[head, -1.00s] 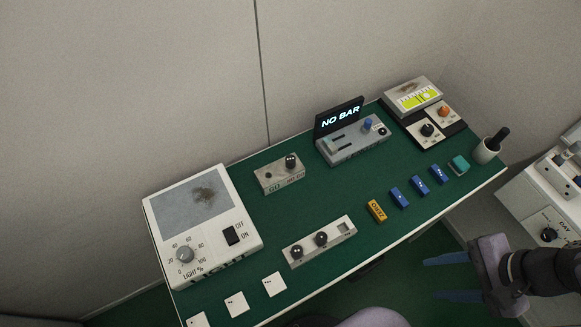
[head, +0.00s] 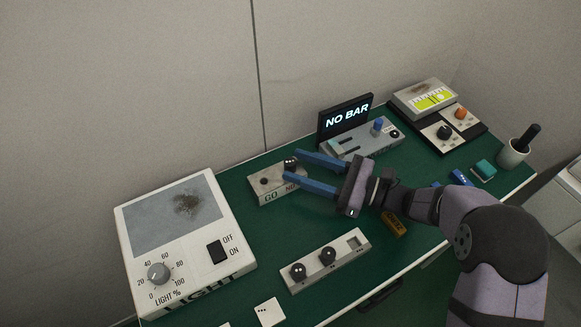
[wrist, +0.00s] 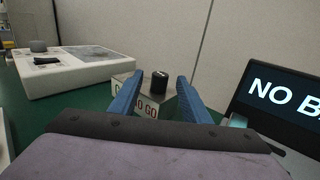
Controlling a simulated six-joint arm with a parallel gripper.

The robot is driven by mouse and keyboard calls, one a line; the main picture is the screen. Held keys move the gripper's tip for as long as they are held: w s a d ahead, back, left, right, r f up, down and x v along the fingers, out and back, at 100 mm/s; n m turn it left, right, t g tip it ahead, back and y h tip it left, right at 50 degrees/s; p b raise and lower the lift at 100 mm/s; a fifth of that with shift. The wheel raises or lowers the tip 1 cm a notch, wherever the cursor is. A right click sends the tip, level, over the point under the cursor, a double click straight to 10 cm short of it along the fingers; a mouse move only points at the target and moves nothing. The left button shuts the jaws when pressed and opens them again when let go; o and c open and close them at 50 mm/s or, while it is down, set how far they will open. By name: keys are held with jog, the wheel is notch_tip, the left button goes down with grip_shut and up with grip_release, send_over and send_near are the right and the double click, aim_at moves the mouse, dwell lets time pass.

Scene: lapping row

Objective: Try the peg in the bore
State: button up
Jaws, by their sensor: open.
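A black knurled peg (head: 290,162) stands upright in the right-hand part of a small grey block (head: 266,191) marked GO and NO GO. In the wrist view the peg (wrist: 160,82) shows above the NO GO label, and the block (wrist: 153,108) sits below it. A dark bore (head: 264,181) shows in the block's top on the GO side. My gripper (head: 295,165) is open, its blue fingers reaching in from the right. The peg stands between the fingertips, with space showing on both sides in the wrist view. The peg's lower end is hidden.
A light box (head: 232,277) stands left. A gauge with a NO BAR screen (head: 347,116) stands close behind my gripper. A grey holder (head: 343,257) with two black knobs and an empty square recess lies in front. An orange block (head: 394,229) lies below my wrist.

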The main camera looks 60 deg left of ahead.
jog(key=shift+p+x, duration=0.55)
jog(key=shift+x, duration=3.05)
grip_shut()
